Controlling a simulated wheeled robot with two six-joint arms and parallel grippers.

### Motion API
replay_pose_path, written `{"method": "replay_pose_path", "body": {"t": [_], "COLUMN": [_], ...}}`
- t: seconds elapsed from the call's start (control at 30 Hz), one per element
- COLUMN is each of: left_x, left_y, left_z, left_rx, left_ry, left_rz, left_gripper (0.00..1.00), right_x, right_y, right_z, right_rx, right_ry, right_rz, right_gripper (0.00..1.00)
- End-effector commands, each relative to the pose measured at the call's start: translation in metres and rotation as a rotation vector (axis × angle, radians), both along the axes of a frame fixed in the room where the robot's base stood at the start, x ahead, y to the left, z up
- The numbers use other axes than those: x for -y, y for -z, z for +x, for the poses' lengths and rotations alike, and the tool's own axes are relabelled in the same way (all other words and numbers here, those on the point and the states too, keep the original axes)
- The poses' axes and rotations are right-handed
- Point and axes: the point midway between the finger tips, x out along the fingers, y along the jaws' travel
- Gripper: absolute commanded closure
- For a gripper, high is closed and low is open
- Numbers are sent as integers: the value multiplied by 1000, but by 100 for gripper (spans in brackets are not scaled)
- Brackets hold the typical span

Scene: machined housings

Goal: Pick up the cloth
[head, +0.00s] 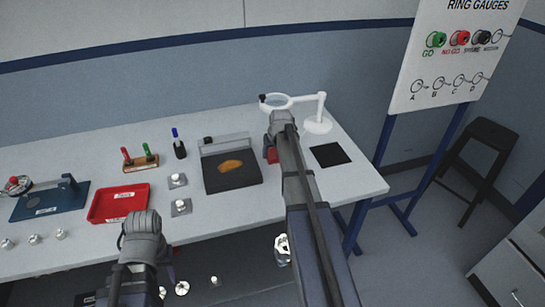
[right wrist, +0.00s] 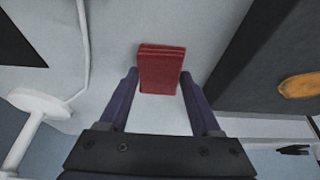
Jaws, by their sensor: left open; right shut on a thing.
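A red folded cloth (right wrist: 161,71) is between the fingertips of my right gripper (right wrist: 159,80) in the right wrist view. The gripper is shut on it, one finger on each side. In the head view a small red part of the cloth (head: 271,155) shows beside my right arm, which hides the rest of it and the right fingers. My left gripper (head: 141,226) is low in the head view, in front of the table's front edge and away from the cloth. It is open; its fingers are hard to make out.
A dark plate with an orange-brown patch (head: 231,167) lies left of the cloth. A white magnifier lamp (head: 318,123) stands behind, and a black mat (head: 330,155) lies to the right. A red tray (head: 118,203) and small metal parts are on the left of the table (head: 352,190).

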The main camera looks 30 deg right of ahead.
Motion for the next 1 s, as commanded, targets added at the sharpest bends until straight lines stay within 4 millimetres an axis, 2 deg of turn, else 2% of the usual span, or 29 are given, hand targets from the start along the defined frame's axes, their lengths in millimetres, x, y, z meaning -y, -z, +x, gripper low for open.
{"method": "replay_pose_path", "body": {"t": [0.03,0.37,0.73,1.0], "left_x": [0,0,0,0], "left_y": [0,0,-5,-33], "left_z": [0,0,0,0], "left_rx": [0,0,0,0], "left_ry": [0,0,0,0], "left_rz": [0,0,0,0], "left_gripper": [50,50,50,50], "right_x": [0,0,0,0], "right_y": [0,0,-5,-33], "right_z": [0,0,0,0], "right_rx": [0,0,0,0], "right_ry": [0,0,0,0], "right_rz": [0,0,0,0], "right_gripper": [53,90,90,90]}}
